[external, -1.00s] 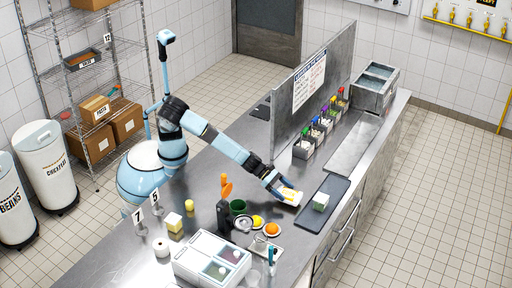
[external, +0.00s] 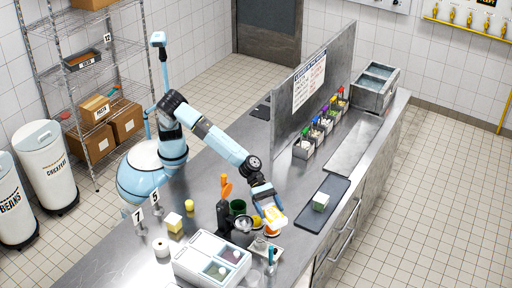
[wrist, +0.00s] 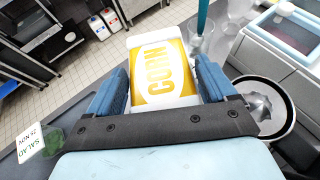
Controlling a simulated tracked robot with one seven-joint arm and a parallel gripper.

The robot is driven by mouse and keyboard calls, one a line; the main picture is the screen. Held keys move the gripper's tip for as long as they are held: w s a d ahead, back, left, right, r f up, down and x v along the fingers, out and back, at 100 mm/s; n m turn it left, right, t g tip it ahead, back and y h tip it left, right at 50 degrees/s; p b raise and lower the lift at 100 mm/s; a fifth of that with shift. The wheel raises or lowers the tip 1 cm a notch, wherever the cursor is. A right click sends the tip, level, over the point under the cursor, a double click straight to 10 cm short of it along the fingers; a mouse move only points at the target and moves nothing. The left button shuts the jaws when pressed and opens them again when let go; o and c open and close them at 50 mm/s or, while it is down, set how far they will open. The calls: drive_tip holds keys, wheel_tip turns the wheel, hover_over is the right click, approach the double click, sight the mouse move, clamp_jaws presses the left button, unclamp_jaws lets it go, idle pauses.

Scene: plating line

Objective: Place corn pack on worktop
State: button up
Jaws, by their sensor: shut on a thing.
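The corn pack (wrist: 160,72) is a white and yellow packet with CORN printed on it. In the wrist view it sits between the two blue fingers of my gripper (wrist: 163,90), which is shut on it. In the external view my gripper (external: 269,207) holds the corn pack (external: 274,214) above the steel worktop (external: 290,208), near the orange and yellow round items. The arm partly hides what lies under the pack, and I cannot tell its exact height.
A dark board (external: 325,190) with a green and white labelled block (external: 320,201) lies to the right. Several topping bins (external: 304,148) stand behind.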

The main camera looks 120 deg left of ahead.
drive_tip(key=s+d+r+m+g+h, duration=0.35)
drive_tip(key=s+d+r, duration=0.25)
drive_tip(key=d+r, duration=0.55)
drive_tip(key=s+d+r+m+g+h, duration=0.2)
drive_tip(key=s+d+r+m+g, duration=0.25)
drive_tip(key=d+r, duration=0.75)
drive_tip(key=s+d+f+m+g, duration=0.4)
drive_tip(key=s+d+f+m, duration=0.1)
drive_tip(key=s+d+f, duration=1.2)
drive_tip(key=s+d+f+m+g, duration=0.1)
drive_tip(key=s+f, duration=0.3)
drive_tip(key=s, duration=0.7)
drive_tip(key=s+d+f+m+g, duration=0.2)
drive_tip(key=s+d+f+g, duration=0.1)
drive_tip(key=s, duration=0.8)
wheel_tip(320, 180, down, 2)
drive_tip(key=shift+d, duration=0.7)
drive_tip(key=shift+f, duration=4.8)
